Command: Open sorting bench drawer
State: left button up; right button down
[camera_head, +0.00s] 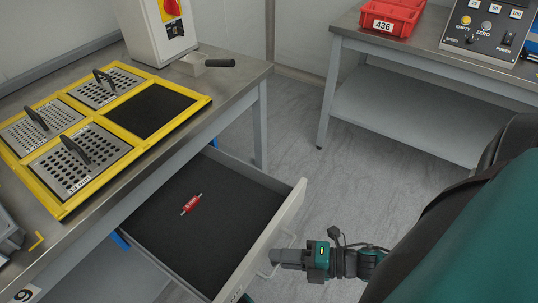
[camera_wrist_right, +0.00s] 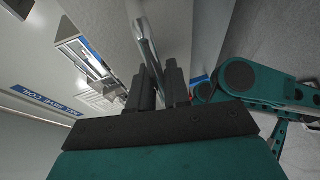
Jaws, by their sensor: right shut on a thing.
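The sorting bench (camera_head: 235,75) stands at the left in the head view, and its drawer (camera_head: 277,220) is pulled well out from under the top. The drawer has a black lining, and a small red piece with metal ends (camera_head: 191,204) lies on it. My right gripper (camera_head: 274,258) is at the outer face of the drawer front, shut on the drawer handle (camera_head: 268,268). In the right wrist view the metal handle bar (camera_wrist_right: 148,45) runs between the two dark fingers. My left gripper is not in view.
On the bench lies a yellow frame (camera_head: 60,212) with perforated plates and dark handles. A white box (camera_head: 150,35) with a red knob stands behind it. A second table (camera_head: 400,115) at the right carries a red bin (camera_head: 392,18) and a control panel (camera_head: 487,28). Grey floor lies between.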

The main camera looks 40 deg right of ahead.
jog(key=shift+s+d, duration=0.3)
jog(key=shift+s, duration=0.45)
jog(key=c, duration=1.2)
grip_release()
jog(key=shift+o, duration=0.2)
jog(key=p+v, duration=0.1)
jog(key=v, duration=1.2)
jog(key=shift+p, duration=0.35)
jog(key=shift+r, duration=0.15)
